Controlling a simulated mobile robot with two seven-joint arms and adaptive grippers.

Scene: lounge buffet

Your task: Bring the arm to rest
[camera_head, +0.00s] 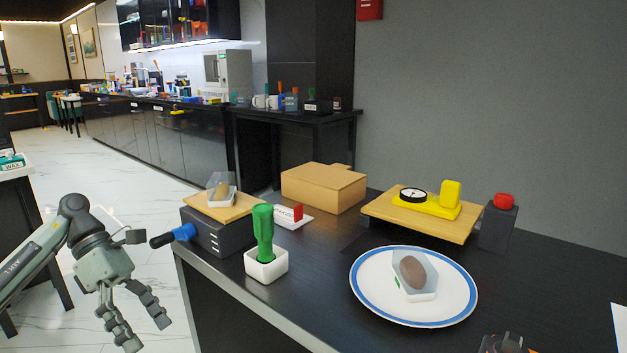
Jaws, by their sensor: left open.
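My left gripper (133,321) hangs over the floor at the lower left, beside the near left corner of the black counter (330,244). Its fingers point down and are spread apart, with nothing between them. My left arm (36,262) comes in from the left edge. A dark shape (508,344) at the bottom edge, right of centre, is cut off, and I cannot tell what it is. My right gripper is not clearly seen.
On the counter are a white plate (366,307) bearing a clear-lidded container, a green-handled tool (264,232) in a white holder, a dark box (210,238), a cardboard box (323,189) and a wooden board (447,228). Open floor lies left of the counter.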

